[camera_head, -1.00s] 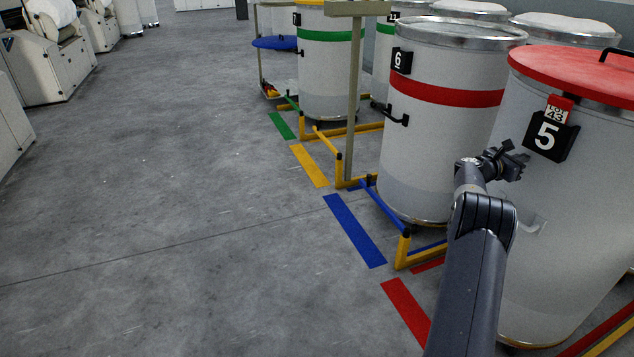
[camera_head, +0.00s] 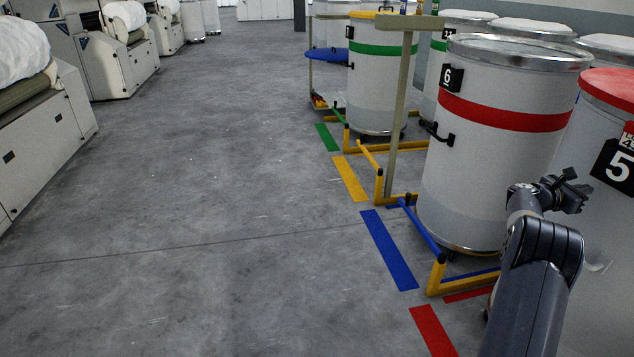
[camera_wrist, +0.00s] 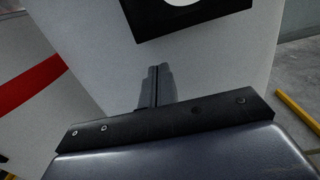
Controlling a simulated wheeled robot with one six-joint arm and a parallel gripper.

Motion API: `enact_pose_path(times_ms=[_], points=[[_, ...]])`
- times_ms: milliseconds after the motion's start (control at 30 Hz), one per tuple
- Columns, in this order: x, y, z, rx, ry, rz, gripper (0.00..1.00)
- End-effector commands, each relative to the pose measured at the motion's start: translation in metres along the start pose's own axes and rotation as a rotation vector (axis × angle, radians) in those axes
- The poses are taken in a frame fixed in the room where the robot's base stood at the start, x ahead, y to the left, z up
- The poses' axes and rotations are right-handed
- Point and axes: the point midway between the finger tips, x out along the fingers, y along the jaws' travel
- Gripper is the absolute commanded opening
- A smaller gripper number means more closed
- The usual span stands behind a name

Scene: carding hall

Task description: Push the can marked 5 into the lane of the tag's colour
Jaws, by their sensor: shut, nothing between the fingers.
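The can marked 5 (camera_head: 600,220) is a pale tall drum with a red lid at the right edge of the head view. Its black plate with a white 5 (camera_head: 617,164) carries a red tag (camera_head: 628,138) on top. The can stands in line with the red floor stripe (camera_head: 433,331). My gripper (camera_head: 575,190) is shut and empty, in front of the can's wall below the number plate. In the wrist view the shut fingers (camera_wrist: 160,85) point at the pale wall under the black plate (camera_wrist: 185,15). I cannot tell whether they touch it.
Can 6 (camera_head: 497,165), with a red band, stands in the blue-striped lane (camera_head: 388,248) to the left. Yellow rails (camera_head: 437,277) and a post (camera_head: 401,100) part the lanes. Yellow (camera_head: 350,178) and green (camera_head: 327,137) stripes lie farther back. The floor at left is open, with machines (camera_head: 45,130) beyond.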

Motion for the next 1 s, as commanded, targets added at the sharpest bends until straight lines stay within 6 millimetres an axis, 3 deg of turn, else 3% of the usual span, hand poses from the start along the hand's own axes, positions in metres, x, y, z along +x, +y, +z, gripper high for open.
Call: enact_pose_path(times_ms=[1000], points=[[-0.102, 0.000, -0.001, 0.001, -0.001, 0.001, 0.00]])
